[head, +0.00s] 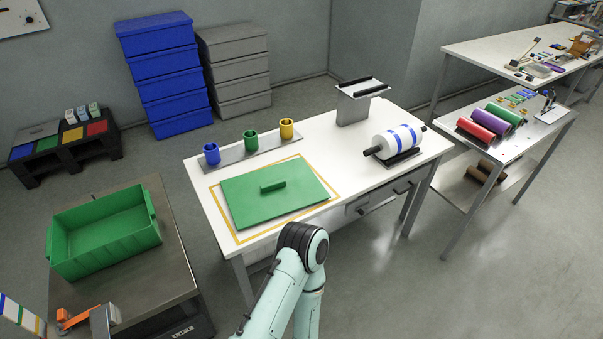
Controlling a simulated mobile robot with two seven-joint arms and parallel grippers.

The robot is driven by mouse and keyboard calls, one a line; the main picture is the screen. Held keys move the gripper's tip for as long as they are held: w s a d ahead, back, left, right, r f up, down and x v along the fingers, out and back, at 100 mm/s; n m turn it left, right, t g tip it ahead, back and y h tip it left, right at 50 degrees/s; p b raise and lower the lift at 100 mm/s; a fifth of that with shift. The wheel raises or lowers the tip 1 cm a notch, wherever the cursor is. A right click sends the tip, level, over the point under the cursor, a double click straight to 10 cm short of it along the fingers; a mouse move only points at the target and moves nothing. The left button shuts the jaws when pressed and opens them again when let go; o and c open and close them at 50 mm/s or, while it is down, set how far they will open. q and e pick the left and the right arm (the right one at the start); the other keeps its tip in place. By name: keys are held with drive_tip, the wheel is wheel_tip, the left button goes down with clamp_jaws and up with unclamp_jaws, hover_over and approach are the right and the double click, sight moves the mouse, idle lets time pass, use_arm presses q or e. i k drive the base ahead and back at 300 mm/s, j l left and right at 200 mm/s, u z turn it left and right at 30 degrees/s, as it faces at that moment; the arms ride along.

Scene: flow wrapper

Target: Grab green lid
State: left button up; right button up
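The green lid (245,207) lies flat on the white table, inside a yellow outlined rectangle (226,222). A raised green handle (272,186) stands at the middle of its top. Nothing touches the lid from above. One of my arms rises from the bottom edge of the head view, and its bent joint is near the table's front edge. Neither of my grippers can be seen.
An open green crate (137,243) stands on a dark cart at the left. Blue, green and yellow cups (251,140) stand on a strip behind the lid. A blue-and-white roll (397,140) and a grey stand (353,107) are on the table's right side.

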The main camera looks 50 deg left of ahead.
sight(258, 197)
drive_tip(key=i+u, duration=0.1)
drive_tip(key=i, duration=0.4)
drive_tip(key=i+l+u, duration=0.1)
drive_tip(key=i, duration=0.4)
drive_tip(key=i+l+u, duration=0.15)
drive_tip(key=i, duration=0.35)
drive_tip(key=u, duration=1.75)
